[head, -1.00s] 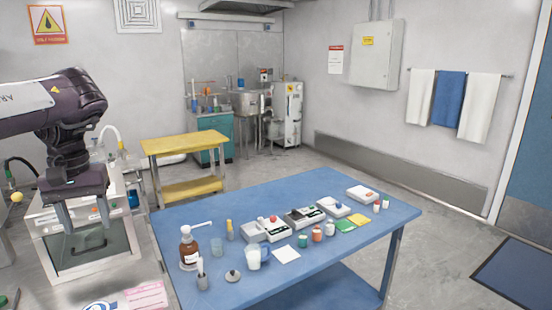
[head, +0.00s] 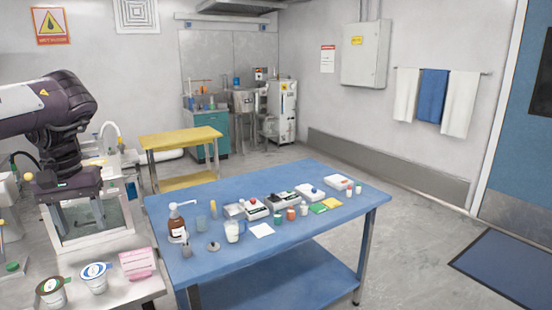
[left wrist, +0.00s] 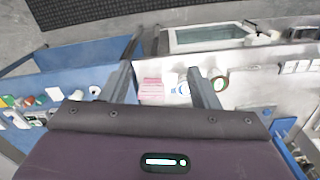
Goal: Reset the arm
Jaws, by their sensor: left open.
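My left arm comes in from the left in the head view, raised and bent. Its dark purple left gripper (head: 72,212) points down with its grey fingers apart and nothing between them. It hangs in front of a pale box-like unit with a glass front (head: 112,222). In the left wrist view the open fingers (left wrist: 158,70) reach out above the workbenches, with no object held. My right arm and right gripper are in neither view.
A light bench at lower left carries lidded cups (head: 94,278) and a pink packet (head: 138,263). A yellow table (head: 180,138) stands behind.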

